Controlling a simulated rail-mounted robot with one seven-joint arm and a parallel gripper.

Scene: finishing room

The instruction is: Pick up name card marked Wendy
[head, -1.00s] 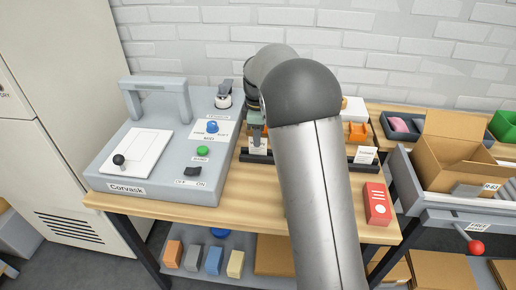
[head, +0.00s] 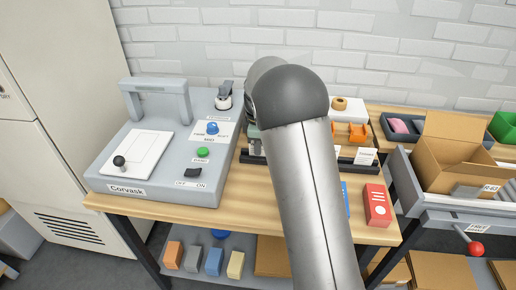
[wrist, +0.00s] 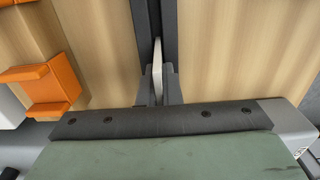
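In the wrist view a thin white name card (wrist: 158,62) shows edge-on between the two dark fingers of my gripper (wrist: 158,85). The fingers are close together, one on each side, and look shut on the card. It is in line with the dark rack (wrist: 168,22); I cannot tell whether it is clear of it. Its writing is not visible. In the head view my arm hides the fingers and this card. Another white card (head: 365,156) stands at the right end of the dark rack (head: 345,165); its name is too small to read.
The grey Corvask machine (head: 115,170) stands left of the rack. A red box (head: 376,205) and a partly hidden blue thing (head: 345,197) are at the right front. An orange holder (head: 350,132) is behind the rack and shows close by in the wrist view (wrist: 48,88).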

